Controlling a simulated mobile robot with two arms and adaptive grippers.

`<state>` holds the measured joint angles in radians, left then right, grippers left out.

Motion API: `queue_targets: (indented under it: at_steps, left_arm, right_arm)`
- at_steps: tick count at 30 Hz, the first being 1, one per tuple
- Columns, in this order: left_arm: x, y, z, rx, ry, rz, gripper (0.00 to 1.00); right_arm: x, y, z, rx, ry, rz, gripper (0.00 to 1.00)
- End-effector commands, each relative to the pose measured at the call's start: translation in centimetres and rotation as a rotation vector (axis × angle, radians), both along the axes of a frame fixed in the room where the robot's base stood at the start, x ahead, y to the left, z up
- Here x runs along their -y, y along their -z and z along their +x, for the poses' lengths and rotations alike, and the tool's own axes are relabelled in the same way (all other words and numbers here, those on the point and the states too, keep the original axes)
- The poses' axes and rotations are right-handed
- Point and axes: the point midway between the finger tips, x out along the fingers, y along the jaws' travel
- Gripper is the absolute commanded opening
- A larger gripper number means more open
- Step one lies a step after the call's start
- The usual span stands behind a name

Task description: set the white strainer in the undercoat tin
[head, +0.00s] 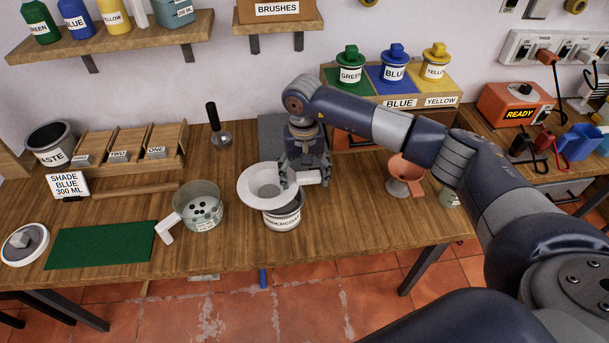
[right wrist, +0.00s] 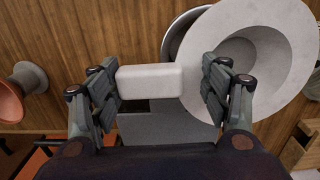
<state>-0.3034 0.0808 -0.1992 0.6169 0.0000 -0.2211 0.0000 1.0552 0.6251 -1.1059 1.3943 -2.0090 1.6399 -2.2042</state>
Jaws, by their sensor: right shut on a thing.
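The white strainer (head: 264,186), a wide shallow funnel with a pale block handle, is held by my right gripper (head: 306,177). In the right wrist view its handle (right wrist: 150,82) lies between the fingers of the gripper (right wrist: 162,85), and its bowl (right wrist: 262,48) is to the right. The undercoat tin (head: 284,217), grey with a white label, stands on the table under the strainer. The strainer overlaps the tin's opening but sits off to the left and back of it; I cannot tell whether they touch. Part of the tin's rim (right wrist: 178,38) shows behind the strainer. My left gripper is out of view.
A clear pot with a handle (head: 200,206) and dark bits inside stands left of the tin. A green mat (head: 98,245) lies farther left. A salmon-coloured funnel (head: 406,172) stands to the right. The wooden table (head: 345,222) is clear between tin and funnel.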

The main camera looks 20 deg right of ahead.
Motion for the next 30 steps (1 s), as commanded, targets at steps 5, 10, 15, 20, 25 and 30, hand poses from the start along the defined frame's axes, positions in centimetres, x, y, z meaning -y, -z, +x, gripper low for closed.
queue_targets:
  at_steps: [5,10,15,20,25,30]
  left_arm:
    - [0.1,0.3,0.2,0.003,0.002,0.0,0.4]
    - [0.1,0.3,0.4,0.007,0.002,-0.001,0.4]
    - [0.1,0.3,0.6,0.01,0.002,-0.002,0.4]
    - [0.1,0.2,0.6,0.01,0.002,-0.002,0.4]
    - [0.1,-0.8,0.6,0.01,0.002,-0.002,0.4]
    - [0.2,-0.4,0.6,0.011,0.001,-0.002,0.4]
  right_arm:
    - [0.0,0.2,0.0,0.001,0.0,0.001,0.43]
    - [0.0,0.2,0.0,0.0,0.0,0.0,0.9]
    - [0.0,0.2,0.0,0.0,0.0,0.0,0.9]
    - [0.0,0.2,0.0,0.0,0.0,0.0,0.9]
    - [0.0,-0.7,0.0,0.0,0.0,0.0,0.9]
    - [0.0,-2.6,0.2,0.008,-0.001,0.001,0.9]
